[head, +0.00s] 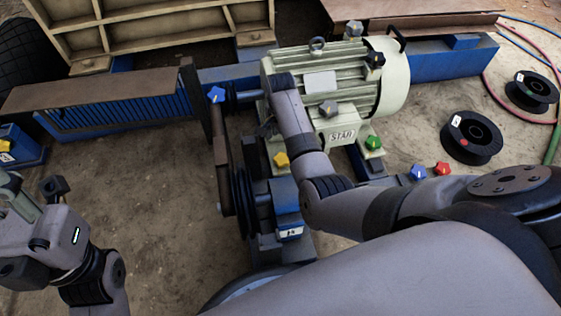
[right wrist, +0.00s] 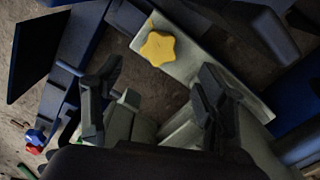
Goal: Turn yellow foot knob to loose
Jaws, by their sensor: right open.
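The yellow foot knob (head: 281,159) is a star-shaped knob on the foot of the pale green motor (head: 385,85). In the right wrist view the yellow knob (right wrist: 157,47) sits on a pale foot plate, just beyond and between my fingertips. My right gripper (right wrist: 156,85) is open and empty, its two dark fingers spread either side of the view, apart from the knob. In the head view my right gripper (head: 266,130) is mostly hidden behind my forearm, above the knob. My left gripper (head: 34,184) is at the lower left, far from the motor, with its fingers apart and nothing between them.
A green knob (head: 373,142) sits on another motor foot. A grey knob (head: 329,108) is on the motor side. Blue (head: 418,172) and red (head: 442,168) knobs lie right. The belt pulley (head: 240,190) stands left of the yellow knob. Black spools (head: 472,138) lie on the ground.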

